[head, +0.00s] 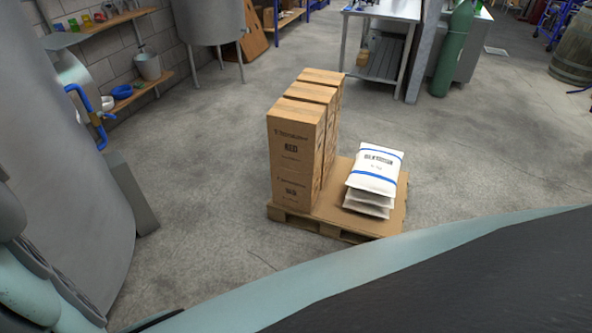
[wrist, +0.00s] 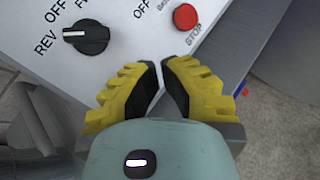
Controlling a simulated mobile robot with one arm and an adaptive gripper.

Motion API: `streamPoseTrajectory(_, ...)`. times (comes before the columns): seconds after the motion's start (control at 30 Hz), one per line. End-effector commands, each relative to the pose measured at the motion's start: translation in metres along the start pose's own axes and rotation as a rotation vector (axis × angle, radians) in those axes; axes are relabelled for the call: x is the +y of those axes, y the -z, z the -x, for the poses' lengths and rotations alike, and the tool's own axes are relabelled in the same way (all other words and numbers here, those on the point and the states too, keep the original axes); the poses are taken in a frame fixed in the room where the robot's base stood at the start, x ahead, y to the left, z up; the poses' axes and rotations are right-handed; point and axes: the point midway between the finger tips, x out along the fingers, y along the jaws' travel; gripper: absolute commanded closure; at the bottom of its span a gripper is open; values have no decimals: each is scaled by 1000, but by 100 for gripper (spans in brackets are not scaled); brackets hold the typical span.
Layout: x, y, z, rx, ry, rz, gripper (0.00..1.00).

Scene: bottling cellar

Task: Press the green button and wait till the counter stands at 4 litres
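My gripper (wrist: 160,66) shows in the wrist view with yellow ribbed fingers and black pads. Its fingertips are close together with only a narrow gap, and nothing is held between them. The fingertips lie over the lower edge of a light grey control panel (wrist: 125,55). The panel carries a red STOP button (wrist: 185,17) above and right of the fingertips, and a black rotary knob (wrist: 86,37) marked OFF and REV at upper left. Neither view shows a green button or a counter. I cannot tell whether the fingertips touch the panel.
In the head view a pallet (head: 335,205) holds cardboard boxes (head: 297,150) and white sacks (head: 373,170). A large steel tank (head: 75,170) stands at left. A workbench (head: 385,10) and green gas cylinder (head: 455,50) stand behind. The floor right of the pallet is clear.

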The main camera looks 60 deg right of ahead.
Motion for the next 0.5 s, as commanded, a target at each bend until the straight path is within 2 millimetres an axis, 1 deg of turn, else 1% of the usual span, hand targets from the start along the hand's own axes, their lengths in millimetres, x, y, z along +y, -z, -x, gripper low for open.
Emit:
streamPoseTrajectory(0.03,-4,-6,6,0,6,-3,100)
streamPoseTrajectory(0.23,-12,-14,20,-2,7,-2,100)
streamPoseTrajectory(0.33,-15,-15,25,-2,6,-1,100)
streamPoseTrajectory(0.5,-16,-14,26,-2,5,-1,100)
